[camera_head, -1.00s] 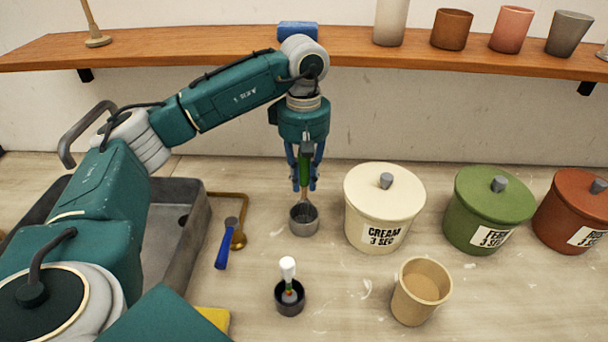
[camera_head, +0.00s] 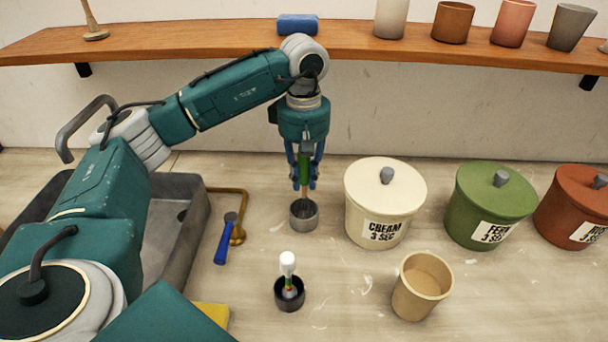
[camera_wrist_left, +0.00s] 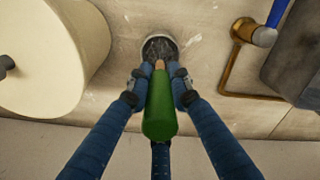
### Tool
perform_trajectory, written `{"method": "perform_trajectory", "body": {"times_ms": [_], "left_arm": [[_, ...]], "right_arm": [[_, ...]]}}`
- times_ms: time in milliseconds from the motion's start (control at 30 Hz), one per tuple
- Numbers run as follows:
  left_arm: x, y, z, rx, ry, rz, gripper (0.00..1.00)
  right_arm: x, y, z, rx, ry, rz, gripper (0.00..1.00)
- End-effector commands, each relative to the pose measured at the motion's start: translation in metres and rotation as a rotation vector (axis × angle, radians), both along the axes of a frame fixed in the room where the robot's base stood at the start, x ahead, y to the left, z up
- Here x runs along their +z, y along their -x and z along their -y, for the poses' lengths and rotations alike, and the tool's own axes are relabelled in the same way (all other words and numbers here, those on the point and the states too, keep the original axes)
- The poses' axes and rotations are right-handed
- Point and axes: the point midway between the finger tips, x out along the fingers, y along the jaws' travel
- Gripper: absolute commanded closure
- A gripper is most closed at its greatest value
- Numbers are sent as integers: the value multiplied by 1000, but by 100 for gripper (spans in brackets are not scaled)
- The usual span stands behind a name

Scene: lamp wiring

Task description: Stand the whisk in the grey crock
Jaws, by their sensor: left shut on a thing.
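The whisk (camera_head: 304,167) has a green handle, and my left gripper (camera_head: 304,187) is shut on it, holding it upright. Its lower end goes down into the mouth of the small grey crock (camera_head: 304,221) on the counter. In the left wrist view the green handle (camera_wrist_left: 160,112) lies between my fingers, pointing at the crock (camera_wrist_left: 175,42). The wires are hard to make out inside the dark mouth, and I cannot tell whether they touch the bottom. My right gripper is not in view.
A cream lidded canister (camera_head: 384,205) stands close right of the crock. A dark pot (camera_head: 289,300) with a white-topped tool is in front. A tan cup (camera_head: 420,290) stands front right.

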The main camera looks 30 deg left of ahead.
Motion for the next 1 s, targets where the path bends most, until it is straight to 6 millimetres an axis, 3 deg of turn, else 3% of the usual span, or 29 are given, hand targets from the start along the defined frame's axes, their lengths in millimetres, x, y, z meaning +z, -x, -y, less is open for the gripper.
{"method": "perform_trajectory", "body": {"times_ms": [267, 300, 400, 767, 1000], "left_arm": [[-6, 0, 0, 0, 0, 0, 100], [-5, 0, 0, 0, 0, 1, 74], [-5, 0, 0, 0, 0, 0, 58], [0, 0, 0, 0, -1, 1, 58], [42, -1, 0, 0, 1, 5, 58]], "right_arm": [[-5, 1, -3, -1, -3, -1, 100], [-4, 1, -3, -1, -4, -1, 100], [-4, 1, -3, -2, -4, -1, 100], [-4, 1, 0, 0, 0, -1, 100], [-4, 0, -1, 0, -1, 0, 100]]}}
